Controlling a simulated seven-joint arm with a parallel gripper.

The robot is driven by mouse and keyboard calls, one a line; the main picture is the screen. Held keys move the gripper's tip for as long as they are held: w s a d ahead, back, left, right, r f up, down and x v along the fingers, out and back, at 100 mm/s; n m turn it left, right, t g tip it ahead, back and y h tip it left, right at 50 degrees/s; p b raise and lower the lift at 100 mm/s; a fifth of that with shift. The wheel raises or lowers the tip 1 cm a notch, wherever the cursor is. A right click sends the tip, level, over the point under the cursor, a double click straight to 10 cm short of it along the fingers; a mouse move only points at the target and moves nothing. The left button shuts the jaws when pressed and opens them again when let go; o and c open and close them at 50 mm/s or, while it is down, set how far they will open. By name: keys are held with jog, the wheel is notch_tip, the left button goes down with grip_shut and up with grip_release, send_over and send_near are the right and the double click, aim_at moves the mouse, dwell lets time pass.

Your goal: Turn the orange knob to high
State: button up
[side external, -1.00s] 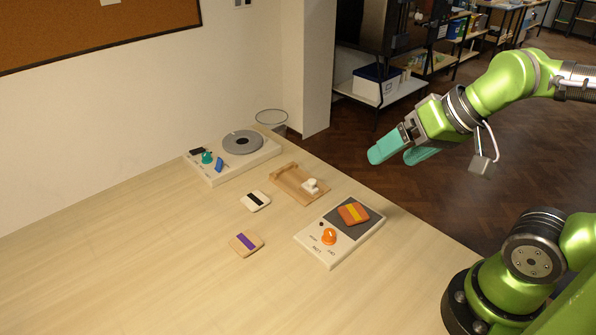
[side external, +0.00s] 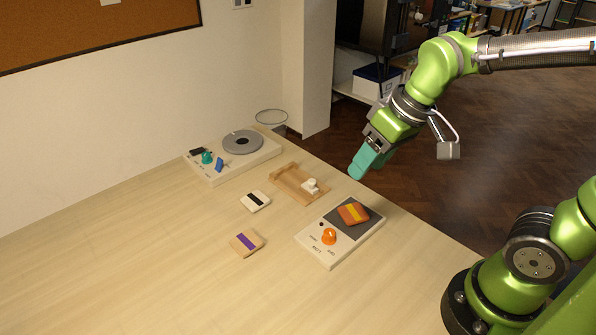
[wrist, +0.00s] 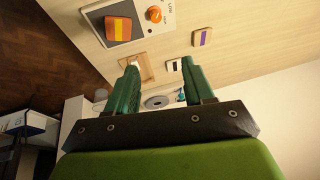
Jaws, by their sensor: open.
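The orange knob (side external: 329,236) sits on a white control box (side external: 318,252) with printed labels, near the table's right edge. It also shows at the top of the wrist view (wrist: 154,14). An orange tile with a yellow stripe (side external: 353,213) lies on the box's dark grey plate, behind the knob. My gripper (side external: 358,172), with teal fingers, is in the air behind and to the right of the box, apart from the knob. In the wrist view its two fingers (wrist: 160,78) are spread with nothing between them. The knob's exact pointer direction is too small to tell.
A wooden tray (side external: 285,186) holding a small white piece stands behind the box. A white tile with a black stripe (side external: 255,201) and a tan tile with a purple stripe (side external: 246,242) lie on the table. A second white unit (side external: 214,177) with teal and blue controls stands farther back. The front-left table is clear.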

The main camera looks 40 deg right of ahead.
aim_at(330, 231)
jog(key=w+a+f+n+g+h, duration=0.1)
jog(key=w+n+g, duration=0.15)
jog(key=n, duration=0.55)
jog(key=w+a+f+n+g+h, duration=0.1)
jog(key=w+a+n+g, duration=0.15)
jog(key=n, duration=0.55)
jog(key=shift+t, duration=0.3)
jog(key=f, duration=1.6)
jog(key=shift+w+d+f, duration=0.1)
jog(key=shift+d+f, duration=0.25)
jog(key=shift+f, duration=0.05)
grip_shut()
